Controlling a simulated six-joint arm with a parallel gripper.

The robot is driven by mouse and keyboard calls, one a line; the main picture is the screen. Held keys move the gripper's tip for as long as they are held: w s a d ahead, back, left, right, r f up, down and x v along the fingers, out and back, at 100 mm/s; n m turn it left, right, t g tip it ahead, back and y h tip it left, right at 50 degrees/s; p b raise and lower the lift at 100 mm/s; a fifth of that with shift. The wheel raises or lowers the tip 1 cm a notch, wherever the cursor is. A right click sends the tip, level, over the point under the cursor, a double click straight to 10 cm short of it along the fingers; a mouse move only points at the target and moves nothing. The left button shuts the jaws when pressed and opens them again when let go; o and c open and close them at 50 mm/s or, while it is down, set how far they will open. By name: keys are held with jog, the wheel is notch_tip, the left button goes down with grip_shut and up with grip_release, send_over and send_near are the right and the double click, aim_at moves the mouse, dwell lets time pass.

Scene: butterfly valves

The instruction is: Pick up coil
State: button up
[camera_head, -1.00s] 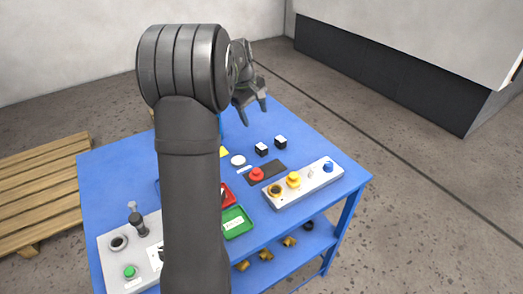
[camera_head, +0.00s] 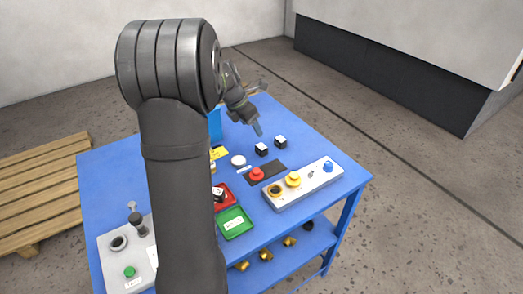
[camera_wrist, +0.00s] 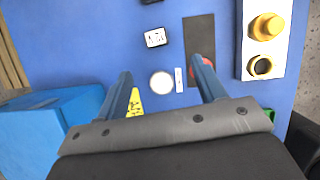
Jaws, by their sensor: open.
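No part is labelled as the coil, so I cannot tell for certain which it is. Two small black blocks with white tops, a nearer one (camera_head: 261,150) and a farther one (camera_head: 280,142), stand on the blue table; the nearer one also shows in the wrist view (camera_wrist: 156,38). Another small black and white part (camera_head: 218,193) lies in the red tray (camera_head: 228,204), partly hidden by my arm. My gripper (camera_head: 261,108) is open and empty above the table. In the wrist view its fingers (camera_wrist: 161,68) are spread on either side of a white disc (camera_wrist: 161,83) lying below.
A dark mat (camera_head: 272,169) with a red knob (camera_head: 257,174) lies beside a panel (camera_head: 312,187) with yellow and blue parts. A green tray (camera_head: 235,222) is in front. A blue box (camera_wrist: 45,130) stands left in the wrist view. Table space behind the blocks is clear.

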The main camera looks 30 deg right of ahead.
send_near(262, 146)
jog(key=x, duration=0.4)
jog(key=shift+s+f, duration=0.35)
jog(key=shift+s, duration=0.05)
jog(key=shift+w+x, duration=0.2)
jog(key=shift+x, duration=1.15)
jog(key=shift+w+x, duration=0.15)
jog(key=shift+x, duration=1.2)
jog(key=c, duration=1.1)
jog(key=shift+r, duration=0.15)
